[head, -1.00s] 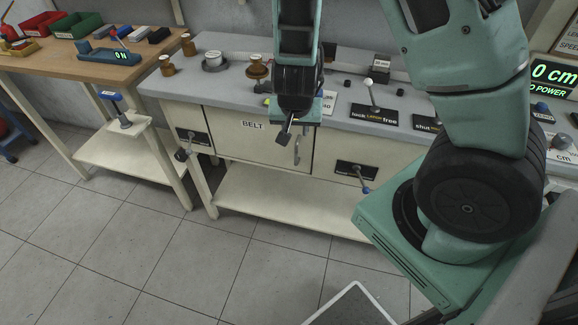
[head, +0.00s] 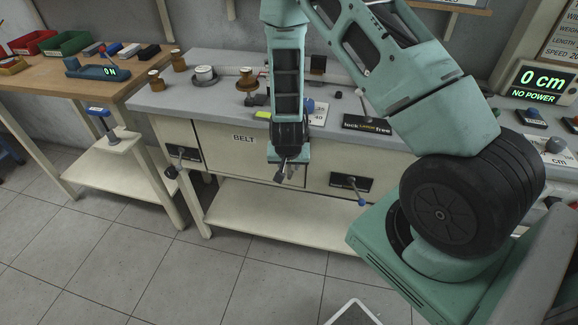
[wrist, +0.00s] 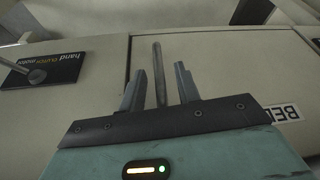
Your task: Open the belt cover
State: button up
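The belt cover (head: 225,160) is a cream panel lettered BELT on the front of the bench. It looks closed. In the wrist view the cover (wrist: 225,70) appears with its lettering upside down. A grey upright bar handle (wrist: 158,62) is fixed on it near one edge. My gripper (head: 286,176) is in front of the cover's right part and hides the handle in the head view. In the wrist view my gripper (wrist: 160,88) is open, with the handle lined up between its two fingers. I see no finger touching the bar; how deep it sits between them is unclear.
A lever on a black plate (head: 352,184) is right of the cover, and another lever (head: 180,158) is to its left. Spools and a lock/free lever plate (head: 366,125) stand on the bench top. A lower shelf (head: 270,219) runs under the cover.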

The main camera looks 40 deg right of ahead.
jog(key=shift+w+d+f, duration=0.1)
jog(key=shift+w+f, duration=0.05)
jog(key=shift+f, duration=0.3)
grip_shut()
